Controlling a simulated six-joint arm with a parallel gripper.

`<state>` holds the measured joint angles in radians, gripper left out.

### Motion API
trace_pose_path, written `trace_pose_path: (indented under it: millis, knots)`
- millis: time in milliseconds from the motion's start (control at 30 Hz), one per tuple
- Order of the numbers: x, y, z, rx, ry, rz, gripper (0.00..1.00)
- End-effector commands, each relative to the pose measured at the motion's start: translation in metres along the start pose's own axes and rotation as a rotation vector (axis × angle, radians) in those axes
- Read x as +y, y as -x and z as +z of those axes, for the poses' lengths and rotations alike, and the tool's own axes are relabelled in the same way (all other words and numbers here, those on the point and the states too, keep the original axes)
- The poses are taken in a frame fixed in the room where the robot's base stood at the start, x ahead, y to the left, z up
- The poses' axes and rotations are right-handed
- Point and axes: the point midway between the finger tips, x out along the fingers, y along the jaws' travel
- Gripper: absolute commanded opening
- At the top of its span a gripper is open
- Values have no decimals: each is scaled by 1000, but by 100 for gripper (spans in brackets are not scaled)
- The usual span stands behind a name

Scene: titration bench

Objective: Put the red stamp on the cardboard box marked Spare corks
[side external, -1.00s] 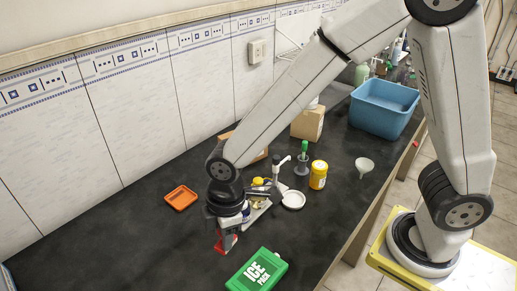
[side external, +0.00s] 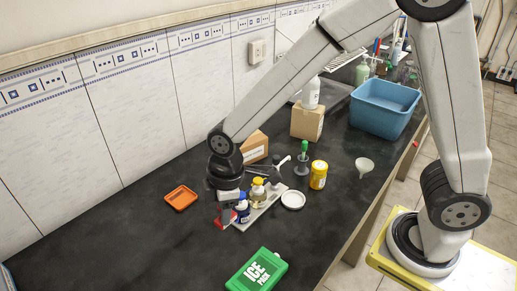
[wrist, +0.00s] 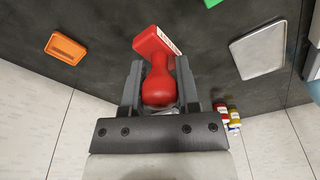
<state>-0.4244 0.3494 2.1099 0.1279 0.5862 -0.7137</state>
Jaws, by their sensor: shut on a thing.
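The red stamp (wrist: 158,82) is held between the two fingers of my gripper (wrist: 160,75) in the wrist view, its rounded handle between the jaws and its flat block with a white label beyond them. In the side view the stamp (side external: 222,223) shows only in part below my gripper (side external: 230,208), apparently above the bench. Two cardboard boxes stand behind in the side view: a low one (side external: 256,150) partly hidden by my arm, and a taller one (side external: 306,124) with a white bottle on it.
A pale tray (side external: 264,208) with several small bottles (side external: 259,190) is close beside my gripper. An orange tray (side external: 181,198) is to the left, a green ice pack (side external: 257,270) in front. A yellow jar (side external: 318,175), funnel (side external: 364,165) and blue tub (side external: 384,107) are to the right.

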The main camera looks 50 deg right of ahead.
Motion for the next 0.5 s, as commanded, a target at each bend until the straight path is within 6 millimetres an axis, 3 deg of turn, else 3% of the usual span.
trace_pose_path:
  millis: [267,500]
  knots:
    - [70,22,31,4,-204,27,0]
    - [125,44,70,4,-380,49,0]
